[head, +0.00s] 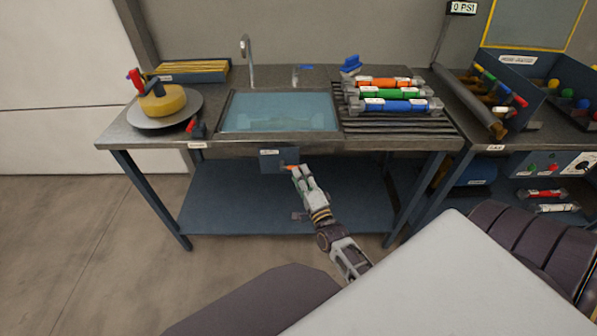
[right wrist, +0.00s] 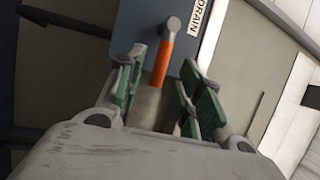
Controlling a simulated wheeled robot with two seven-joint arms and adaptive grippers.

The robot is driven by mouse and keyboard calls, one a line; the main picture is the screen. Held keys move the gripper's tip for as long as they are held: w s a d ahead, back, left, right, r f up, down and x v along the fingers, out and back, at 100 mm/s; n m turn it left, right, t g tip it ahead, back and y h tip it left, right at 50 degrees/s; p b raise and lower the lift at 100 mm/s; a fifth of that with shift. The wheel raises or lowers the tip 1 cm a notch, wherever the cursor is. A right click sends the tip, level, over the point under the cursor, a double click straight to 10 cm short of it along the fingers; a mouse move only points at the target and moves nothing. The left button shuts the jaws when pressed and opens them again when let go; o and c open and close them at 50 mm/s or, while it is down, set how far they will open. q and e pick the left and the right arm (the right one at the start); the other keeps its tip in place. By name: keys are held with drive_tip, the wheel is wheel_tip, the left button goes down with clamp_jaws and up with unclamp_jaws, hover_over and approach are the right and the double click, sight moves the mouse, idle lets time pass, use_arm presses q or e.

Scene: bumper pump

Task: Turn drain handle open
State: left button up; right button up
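The drain handle (right wrist: 162,65) is an orange lever with a grey round end, on a dark blue panel (head: 272,161) below the sink (head: 279,111). A white label reading DRAIN (right wrist: 201,17) is beside it in the right wrist view. My right gripper (right wrist: 158,80) is open, with its green-padded fingers on either side of the orange lever and a gap showing at each side. In the head view the right gripper (head: 296,174) is at the panel's lower right, and only a small orange bit of the handle shows. The sink holds bluish water. My left gripper is not in view.
A yellow round object (head: 162,104) sits on a grey disc at the left. The table's lower shelf (head: 240,205) is mostly clear. A table leg (head: 150,200) stands at the left.

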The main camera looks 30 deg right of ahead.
drive_tip(key=shift+x, duration=1.25)
clamp_jaws()
